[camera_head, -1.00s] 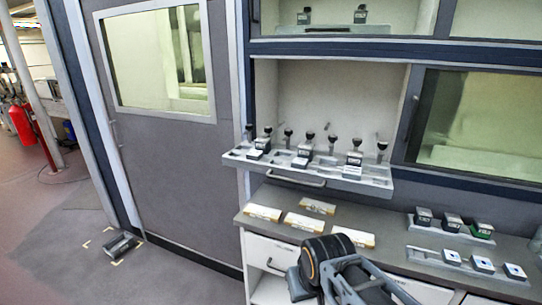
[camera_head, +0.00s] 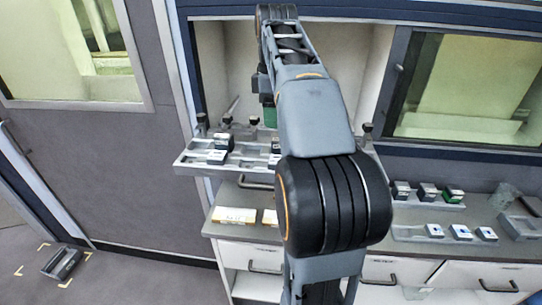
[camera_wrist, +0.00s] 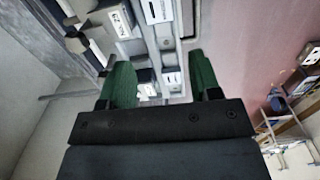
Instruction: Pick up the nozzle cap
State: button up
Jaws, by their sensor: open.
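The pull-out tray (camera_head: 190,168) in the open bay holds several white-labelled blocks and black-knobbed pieces. A black knob (camera_head: 367,128) stands at its right end, and another block (camera_head: 217,157) sits near its left. I cannot tell which piece is the nozzle cap. My gripper (camera_wrist: 162,72) is open, its green fingers apart over the tray in the wrist view. Labelled blocks (camera_wrist: 118,20) lie ahead of and left of the fingers, and small pieces show between them. In the head view only a bit of green finger (camera_head: 269,117) shows; my arm hides the tray's middle.
Below is a counter with yellow-edged cards (camera_head: 234,215), a rack of dark and green blocks (camera_head: 428,192) and a lower rack of white pieces (camera_head: 461,232). The bay's side walls flank my arm.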

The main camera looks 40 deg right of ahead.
jog(key=b, duration=0.1)
send_over(275, 157)
jog(key=f, duration=0.7)
jog(key=shift+s+a+f, duration=0.1)
jog(key=shift+s+a, duration=0.2)
jog(key=shift+s, duration=0.05)
jog(key=shift+f, duration=2.9)
jog(key=c, duration=0.6)
jog(key=shift+r, duration=0.1)
